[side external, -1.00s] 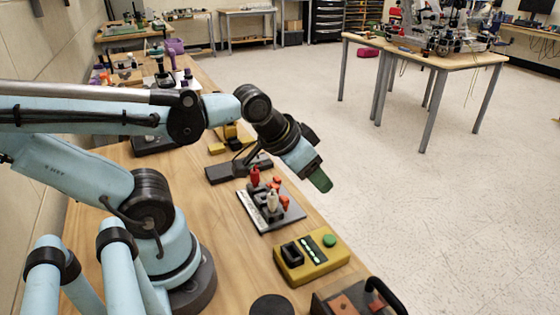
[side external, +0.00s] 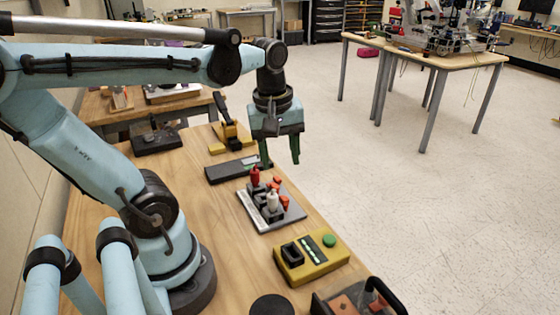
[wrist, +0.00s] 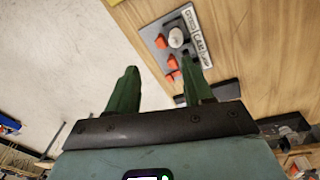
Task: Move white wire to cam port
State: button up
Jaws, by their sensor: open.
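A grey port board (side external: 287,219) lies on the wooden bench and carries a white plug (side external: 272,201), a red plug (side external: 255,176) and several orange pieces (side external: 285,203). The white plug, likely the white wire's end, stands upright on the board; it also shows in the wrist view (wrist: 176,38). I cannot tell which port is the cam port. My gripper (side external: 281,161) is open and empty, its green fingers pointing down above the board's far end, apart from the white plug. Its fingers also show in the wrist view (wrist: 161,72).
A yellow box (side external: 312,262) with a green button sits nearer the camera. A dark flat block (side external: 225,171) and a yellow clamp-like fixture (side external: 231,137) stand beyond the board. A dark tray with a handle (side external: 360,301) is at the near right. The bench's right edge is close to the board.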

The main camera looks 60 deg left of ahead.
aim_at(272, 195)
jog(key=shift+s+a+f+n+g, duration=0.25)
jog(key=shift+f+n, duration=0.35)
jog(key=shift+f, duration=0.95)
jog(key=shift+s+a+f+n+g, duration=0.2)
jog(key=shift+f+n, duration=0.4)
jog(key=shift+f, duration=0.9)
jog(key=shift+s+a+f+n+g, duration=0.2)
jog(key=shift+f+n, duration=0.4)
jog(key=shift+f, duration=0.95)
jog(key=shift+c, duration=0.5)
jog(key=c, duration=0.8)
